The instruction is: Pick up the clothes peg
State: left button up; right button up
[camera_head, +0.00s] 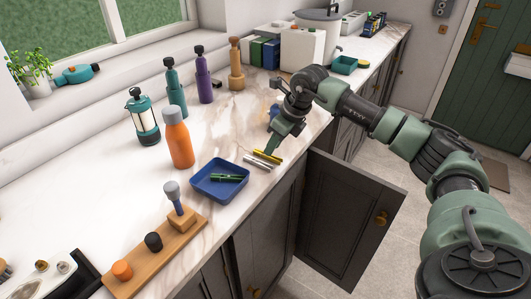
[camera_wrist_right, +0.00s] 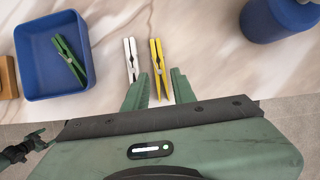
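A yellow clothes peg (camera_head: 266,157) lies on the marble counter near its front edge, with a white peg (camera_head: 257,163) beside it. A green peg (camera_head: 228,178) lies in a blue tray (camera_head: 203,187). My right gripper (camera_head: 270,146) is low over the yellow peg. In the right wrist view the fingers of my right gripper (camera_wrist_right: 159,84) are open, with the near end of the yellow peg (camera_wrist_right: 156,58) between them. The white peg (camera_wrist_right: 130,57) lies just ahead of the left-hand finger. I cannot tell whether either finger touches a peg.
An orange bottle (camera_head: 178,138), a lantern (camera_head: 144,118) and several more bottles stand behind the tray. A wooden board (camera_head: 160,258) with pegs is at the front left. A blue object (camera_wrist_right: 282,18) stands right of the pegs. A cabinet door (camera_head: 345,215) hangs open below.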

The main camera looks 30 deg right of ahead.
aim_at(265, 157)
jog(key=x, duration=0.3)
jog(key=shift+w+a+r, duration=0.1)
jog(key=shift+w+r, duration=0.1)
jog(key=shift+f, duration=0.25)
grip_shut()
pick_arm(q)
jog(key=shift+w+d+r, duration=0.1)
jog(key=shift+w+r, duration=0.2)
jog(key=shift+w, duration=0.3)
jog(key=shift+w+r, duration=0.25)
jog(key=shift+w, duration=0.3)
notch_tip(265, 157, down, 2)
jog(key=shift+w+b, duration=0.15)
jog(key=shift+b, duration=0.65)
pick_arm(e)
notch_tip(265, 157, up, 20)
